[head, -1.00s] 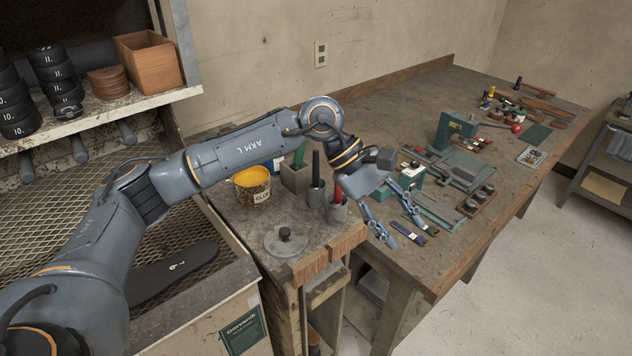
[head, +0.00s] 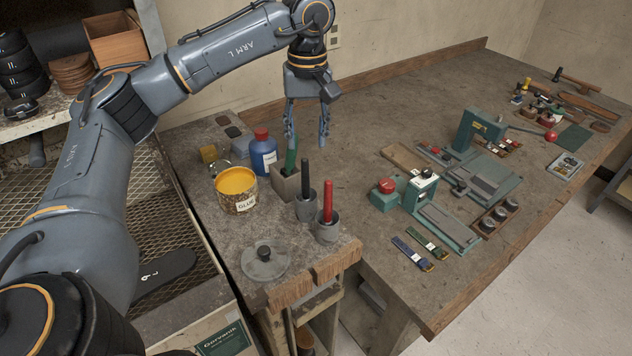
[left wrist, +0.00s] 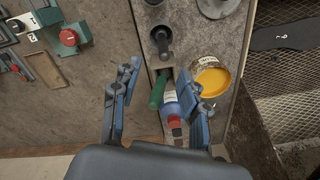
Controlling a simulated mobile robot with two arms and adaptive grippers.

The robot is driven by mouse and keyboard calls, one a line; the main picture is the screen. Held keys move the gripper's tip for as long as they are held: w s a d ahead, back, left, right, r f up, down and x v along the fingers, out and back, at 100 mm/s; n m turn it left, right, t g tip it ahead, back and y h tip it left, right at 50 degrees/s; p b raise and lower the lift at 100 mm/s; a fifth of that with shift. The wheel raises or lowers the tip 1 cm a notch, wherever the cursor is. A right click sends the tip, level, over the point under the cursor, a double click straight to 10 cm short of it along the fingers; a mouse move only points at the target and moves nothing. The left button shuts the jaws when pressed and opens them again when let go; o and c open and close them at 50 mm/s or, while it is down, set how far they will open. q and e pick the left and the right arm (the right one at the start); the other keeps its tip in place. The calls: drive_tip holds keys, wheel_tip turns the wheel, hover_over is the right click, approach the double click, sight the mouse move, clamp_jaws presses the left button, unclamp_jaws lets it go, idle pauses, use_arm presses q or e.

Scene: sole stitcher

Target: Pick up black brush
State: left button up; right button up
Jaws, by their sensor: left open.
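The black brush (head: 305,182) stands upright in a grey cup (head: 306,211) on the small side bench; only its black handle shows. In the left wrist view the black brush (left wrist: 161,40) appears end-on, beyond the fingertips. My left gripper (head: 306,142) points downward and is open and empty, with its fingers apart. In the head view it hangs above and behind the brush, not touching it. The left wrist view shows the two fingers (left wrist: 158,72) with a green-handled brush (left wrist: 157,91) seen between them. My right gripper is out of view.
A red-handled brush (head: 327,203) in another cup stands close to the right of the black one. A green-handled brush (head: 291,158) in a block, a blue bottle (head: 263,155) and a yellow glue pot (head: 237,192) stand nearby. A round lid (head: 265,264) lies in front.

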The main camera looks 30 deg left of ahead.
sight(303, 159)
use_arm(q)
drive_tip(key=f, duration=0.2)
drive_tip(key=f+p, duration=0.1)
drive_tip(key=f, duration=0.1)
drive_tip(key=s+f, duration=0.1)
drive_tip(key=f, duration=0.2)
drive_tip(key=shift+s+a+p, duration=0.1)
drive_tip(key=shift+p, duration=0.25)
drive_tip(key=shift+f, duration=0.25)
drive_tip(key=shift+f+p, duration=0.65)
drive_tip(key=shift+p, duration=0.15)
wheel_tip(303, 159, down, 3)
drive_tip(key=shift+r+p, duration=0.15)
drive_tip(key=shift+p, duration=0.4)
drive_tip(key=shift+f, duration=0.6)
clamp_jaws()
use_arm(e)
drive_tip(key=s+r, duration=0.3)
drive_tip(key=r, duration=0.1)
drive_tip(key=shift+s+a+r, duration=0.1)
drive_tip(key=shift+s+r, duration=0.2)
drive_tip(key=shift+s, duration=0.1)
